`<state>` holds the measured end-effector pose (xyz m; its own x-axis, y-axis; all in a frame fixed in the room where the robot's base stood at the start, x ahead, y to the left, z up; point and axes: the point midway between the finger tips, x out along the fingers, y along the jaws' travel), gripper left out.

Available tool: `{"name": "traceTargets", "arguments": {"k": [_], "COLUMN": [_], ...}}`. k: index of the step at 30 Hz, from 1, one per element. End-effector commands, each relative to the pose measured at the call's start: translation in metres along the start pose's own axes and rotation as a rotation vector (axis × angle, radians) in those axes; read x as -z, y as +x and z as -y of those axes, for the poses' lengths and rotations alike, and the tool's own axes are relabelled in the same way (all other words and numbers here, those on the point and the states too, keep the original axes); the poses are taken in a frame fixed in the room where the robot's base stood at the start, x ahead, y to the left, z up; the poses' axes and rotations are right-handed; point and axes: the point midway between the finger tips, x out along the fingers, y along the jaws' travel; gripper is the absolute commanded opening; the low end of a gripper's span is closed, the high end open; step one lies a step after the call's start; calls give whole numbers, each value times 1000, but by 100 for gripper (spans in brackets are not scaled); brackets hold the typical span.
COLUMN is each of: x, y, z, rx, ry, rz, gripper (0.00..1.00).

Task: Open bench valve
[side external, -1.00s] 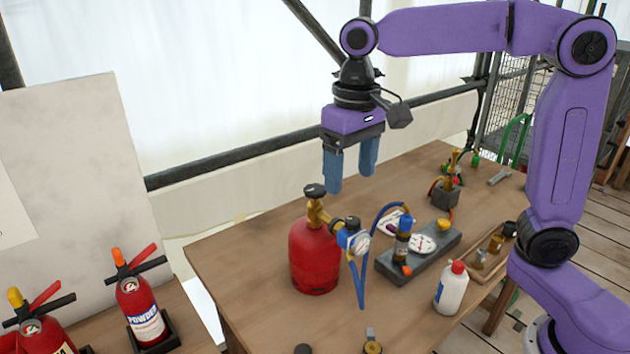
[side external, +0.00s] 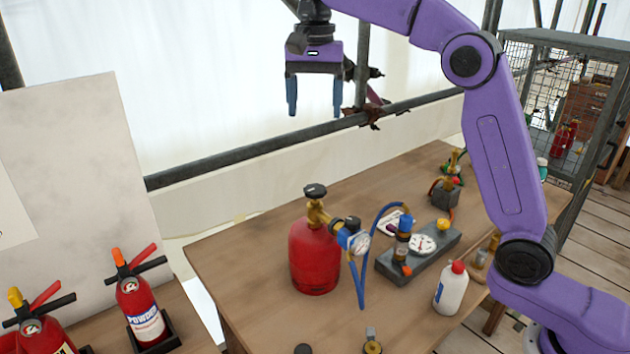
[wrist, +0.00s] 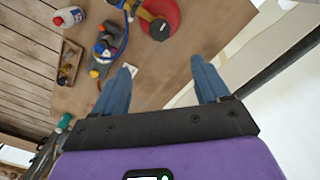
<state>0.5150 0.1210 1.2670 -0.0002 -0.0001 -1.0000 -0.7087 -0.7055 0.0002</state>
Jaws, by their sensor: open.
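A red gas cylinder (side external: 313,262) stands upright on the wooden bench (side external: 250,262). A brass valve (side external: 316,212) with a black handwheel (side external: 315,190) tops it, and a gauge regulator (side external: 354,239) with blue hose joins its side. Right of it is a grey block (side external: 425,254) carrying a round dial and an upright blue-capped fitting (side external: 404,226). I cannot tell for certain which valve is the bench valve. My gripper (side external: 315,112) is open and empty, pointing down, high above the handwheel. In the wrist view the handwheel (wrist: 160,29) shows ahead of my open gripper (wrist: 161,65).
A white bottle (side external: 451,288) with a red cap stands at the bench's front right. A small grey block with brass fittings (side external: 446,193) sits at the back right. Fire extinguishers (side external: 138,303) stand at lower left. A scaffold rail (side external: 250,153) runs behind the bench.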

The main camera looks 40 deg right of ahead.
Motion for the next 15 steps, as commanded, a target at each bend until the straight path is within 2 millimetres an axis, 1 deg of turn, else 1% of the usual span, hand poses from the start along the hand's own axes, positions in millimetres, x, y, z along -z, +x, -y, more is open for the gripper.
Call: {"name": "traceTargets", "arguments": {"k": [7,15], "x": [-1,-1], "y": [25,63], "z": [-1,-1], "rx": [-3,-3], "ry": [-2,-2], "rz": [2,2], "gripper": [75,75]}}
